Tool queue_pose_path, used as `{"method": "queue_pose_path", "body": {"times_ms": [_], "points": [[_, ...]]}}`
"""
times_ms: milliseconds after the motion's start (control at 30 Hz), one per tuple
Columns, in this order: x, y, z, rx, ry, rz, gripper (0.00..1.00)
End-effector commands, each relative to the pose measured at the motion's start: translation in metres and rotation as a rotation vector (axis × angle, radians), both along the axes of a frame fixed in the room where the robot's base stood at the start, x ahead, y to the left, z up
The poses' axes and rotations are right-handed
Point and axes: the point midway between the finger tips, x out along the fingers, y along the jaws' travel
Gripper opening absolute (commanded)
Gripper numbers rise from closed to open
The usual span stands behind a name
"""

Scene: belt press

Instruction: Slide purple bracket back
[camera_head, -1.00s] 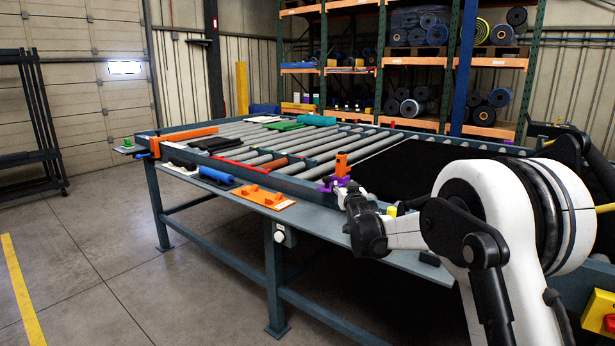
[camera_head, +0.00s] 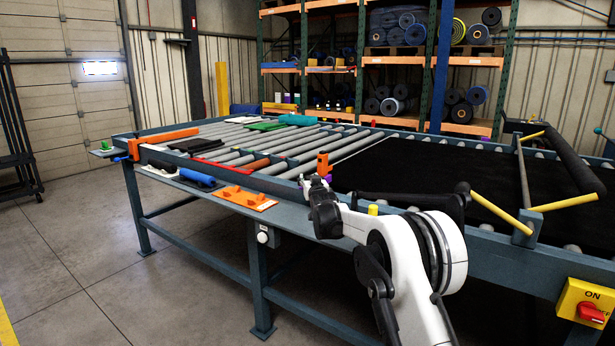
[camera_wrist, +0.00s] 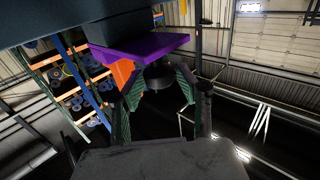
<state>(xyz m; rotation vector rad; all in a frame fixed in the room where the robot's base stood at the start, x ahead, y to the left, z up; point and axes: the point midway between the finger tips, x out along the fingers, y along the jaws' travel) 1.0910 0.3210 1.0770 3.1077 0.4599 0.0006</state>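The purple bracket (camera_wrist: 140,48) shows large in the wrist view as a flat purple plate with an orange part (camera_wrist: 122,72) beside it. In the head view only a bit of purple (camera_head: 329,178) shows at the table's front rail, with an upright orange piece (camera_head: 323,163) above it. My gripper (camera_wrist: 160,78) is close below the plate in the wrist view, its green-padded fingers apart. A dark round part (camera_wrist: 158,74) lies between or behind the fingers; I cannot tell whether they touch it. In the head view my gripper (camera_head: 318,188) hides most of the bracket.
The roller table (camera_head: 290,196) has a black belt (camera_head: 420,170) on its right part. An orange plate (camera_head: 240,198) and a blue roll (camera_head: 198,178) lie on the front ledge. A yellow switch box (camera_head: 586,302) is at the right. Yellow bars (camera_head: 500,212) stand over the belt.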

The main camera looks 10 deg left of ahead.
Motion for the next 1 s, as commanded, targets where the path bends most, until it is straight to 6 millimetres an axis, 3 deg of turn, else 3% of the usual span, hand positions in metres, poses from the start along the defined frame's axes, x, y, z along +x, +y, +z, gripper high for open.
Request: {"method": "queue_pose_path", "body": {"times_ms": [333,833,1000], "points": [[0.033,0.010,0.000,0.000,0.000,0.000,0.33],[0.040,0.012,0.000,0.000,0.000,0.000,0.33],[0.040,0.012,0.000,0.000,0.000,0.000,0.12]]}}
